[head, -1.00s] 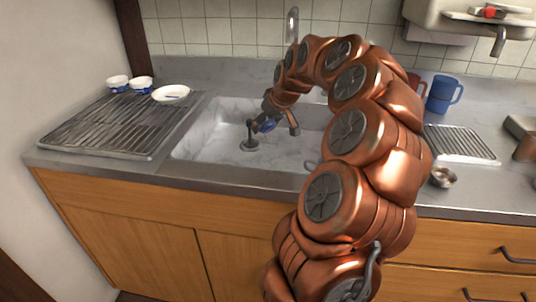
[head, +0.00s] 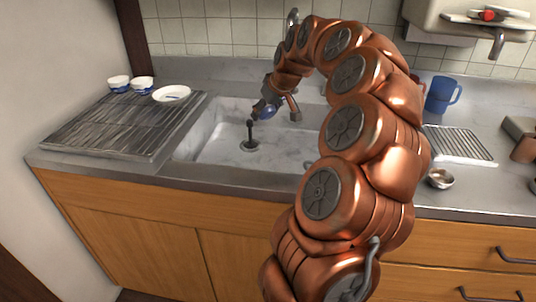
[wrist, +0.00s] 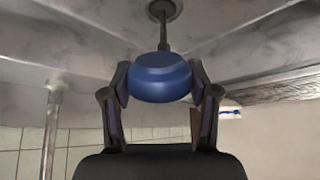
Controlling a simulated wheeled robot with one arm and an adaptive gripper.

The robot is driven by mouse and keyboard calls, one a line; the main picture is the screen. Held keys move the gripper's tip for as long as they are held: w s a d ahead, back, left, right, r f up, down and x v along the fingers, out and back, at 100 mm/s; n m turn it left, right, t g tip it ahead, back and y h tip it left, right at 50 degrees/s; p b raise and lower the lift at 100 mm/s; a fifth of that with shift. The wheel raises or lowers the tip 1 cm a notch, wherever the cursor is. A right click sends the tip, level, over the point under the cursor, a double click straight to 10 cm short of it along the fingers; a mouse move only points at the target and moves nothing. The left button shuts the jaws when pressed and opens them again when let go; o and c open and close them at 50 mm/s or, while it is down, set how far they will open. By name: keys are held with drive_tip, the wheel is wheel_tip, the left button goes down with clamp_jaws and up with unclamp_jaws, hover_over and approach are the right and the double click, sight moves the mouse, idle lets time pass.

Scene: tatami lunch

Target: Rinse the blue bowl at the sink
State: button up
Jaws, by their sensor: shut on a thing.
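The blue bowl (wrist: 161,77) is between the two fingers of my gripper (wrist: 160,92) in the wrist view, and the gripper is shut on it. In the head view a small part of the blue bowl (head: 269,111) shows at my gripper (head: 264,109), above the sink (head: 225,148). The sink's upright dark drain post (head: 250,133) stands just below and left of the bowl. The tap (head: 292,17) rises behind my arm, and most of it is hidden. I cannot tell whether water is running.
Left of the sink, a ribbed draining board (head: 115,128) holds two small blue-and-white bowls (head: 143,83) and a white dish (head: 171,94). At right are a blue mug (head: 442,94), a wire rack (head: 460,143) and a small metal bowl (head: 440,179). A wall heater (head: 470,20) hangs above.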

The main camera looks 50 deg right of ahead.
drive_tip(key=shift+r+p, duration=0.45)
drive_tip(key=shift+r, duration=1)
idle(1.3)
drive_tip(key=shift+r+p, duration=0.75)
drive_tip(key=shift+r, duration=1.25)
drive_tip(key=shift+r, duration=0.1)
